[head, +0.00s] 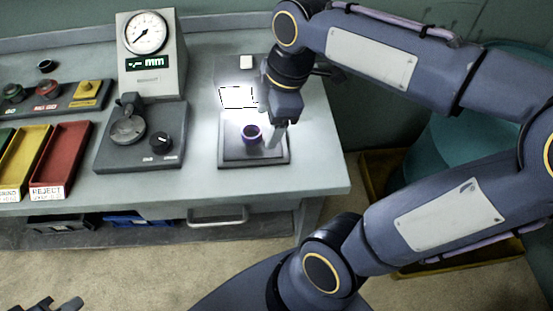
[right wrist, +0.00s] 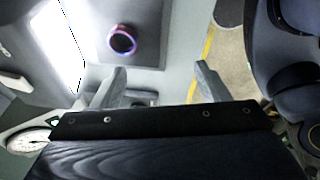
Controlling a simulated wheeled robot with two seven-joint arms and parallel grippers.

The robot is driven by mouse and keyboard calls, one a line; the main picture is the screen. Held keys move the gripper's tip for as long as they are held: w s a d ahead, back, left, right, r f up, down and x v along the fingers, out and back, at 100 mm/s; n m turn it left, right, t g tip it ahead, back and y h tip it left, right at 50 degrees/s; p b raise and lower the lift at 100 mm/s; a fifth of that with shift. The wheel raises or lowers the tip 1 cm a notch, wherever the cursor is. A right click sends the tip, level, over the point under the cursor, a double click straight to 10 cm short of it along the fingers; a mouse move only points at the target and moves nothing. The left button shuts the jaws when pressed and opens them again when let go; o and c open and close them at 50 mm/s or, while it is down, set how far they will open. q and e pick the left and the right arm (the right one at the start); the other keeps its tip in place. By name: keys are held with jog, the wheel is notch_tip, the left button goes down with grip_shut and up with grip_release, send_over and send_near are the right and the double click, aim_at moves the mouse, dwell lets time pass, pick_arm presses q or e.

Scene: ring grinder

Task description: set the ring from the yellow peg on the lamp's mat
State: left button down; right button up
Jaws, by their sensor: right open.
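A dark purple ring (head: 251,134) lies on the dark square mat (head: 230,159) under the bright lamp (head: 238,97). The ring also shows in the right wrist view (right wrist: 123,39), ahead of the fingertips and apart from them, with the mat (right wrist: 150,14) around it. My right gripper (head: 275,137) points down over the mat just right of the ring; in the right wrist view (right wrist: 160,78) its fingers are apart and empty. The yellow peg (head: 87,86) stands on the left tray, with no ring clearly visible on it. My left gripper (head: 60,304) is partly cut off at the bottom left.
A dial gauge (head: 146,33) and its measuring base (head: 128,158) stand left of the mat. Red (head: 62,153) and yellow (head: 24,153) bins are further left. Green (head: 13,92) and red (head: 47,88) pegs share the tray. The bench's right edge is near the mat.

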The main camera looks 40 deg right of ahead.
jog(key=s+a+f+m+t+y, duration=0.1)
jog(key=s+a+f+m+t, duration=0.2)
jog(key=m, duration=1.2)
jog(key=s+f, duration=0.3)
jog(key=s, duration=0.2)
jog(key=shift+s+a+y, duration=0.25)
jog(key=shift+y, duration=0.15)
jog(key=shift+r, duration=0.1)
jog(key=shift+r+p, duration=0.6)
jog(key=shift+p, duration=0.05)
